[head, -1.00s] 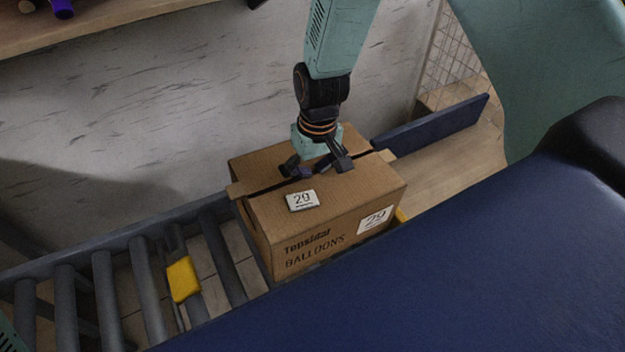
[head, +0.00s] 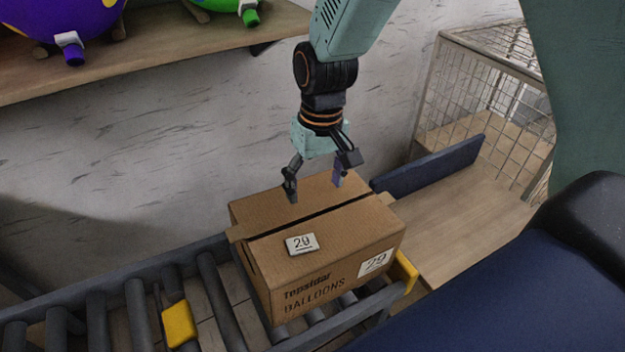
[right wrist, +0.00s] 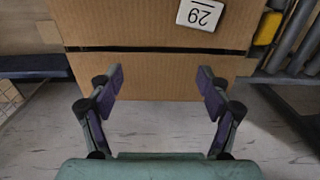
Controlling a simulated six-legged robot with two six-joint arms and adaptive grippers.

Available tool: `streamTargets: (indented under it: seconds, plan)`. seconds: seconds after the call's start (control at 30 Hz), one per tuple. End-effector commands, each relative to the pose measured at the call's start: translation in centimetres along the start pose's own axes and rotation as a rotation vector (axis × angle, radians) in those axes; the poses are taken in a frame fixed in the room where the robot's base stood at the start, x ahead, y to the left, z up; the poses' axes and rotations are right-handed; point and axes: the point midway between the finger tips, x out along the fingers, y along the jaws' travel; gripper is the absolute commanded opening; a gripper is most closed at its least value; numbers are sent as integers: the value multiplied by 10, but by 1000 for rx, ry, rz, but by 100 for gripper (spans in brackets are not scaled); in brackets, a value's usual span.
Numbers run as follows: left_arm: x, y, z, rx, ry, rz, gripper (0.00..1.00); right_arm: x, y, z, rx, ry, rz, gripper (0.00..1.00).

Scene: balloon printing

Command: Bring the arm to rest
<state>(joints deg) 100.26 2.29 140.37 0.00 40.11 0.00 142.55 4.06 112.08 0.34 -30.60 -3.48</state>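My right gripper (head: 316,188) hangs open and empty, fingers pointing down, just above the back part of a cardboard box in the head view. In the right wrist view its two fingers (right wrist: 160,85) are spread, with nothing between them. The box (head: 335,255) is closed, printed "BALLOONS", with a dark strip along its top seam. My left gripper is not in view.
The box sits on a roller conveyor (head: 137,312) with yellow blocks (head: 179,323). A blue rail (head: 430,166) and a wire cage (head: 480,100) stand at right.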

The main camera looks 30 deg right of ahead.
Motion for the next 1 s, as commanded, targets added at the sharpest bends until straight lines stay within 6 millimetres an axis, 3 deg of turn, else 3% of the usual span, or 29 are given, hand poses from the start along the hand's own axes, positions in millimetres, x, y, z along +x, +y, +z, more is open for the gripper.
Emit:
streamTargets:
  seconds: [0.17, 0.53, 1.0]
  plan:
    - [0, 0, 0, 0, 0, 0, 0, 12, 0, 0, 0, -3, -1, 78]
    - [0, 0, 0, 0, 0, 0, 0, 57, 0, 0, 0, -2, -1, 78]
    - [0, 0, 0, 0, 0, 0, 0, 63, 0, -1, 0, 1, -1, 78]
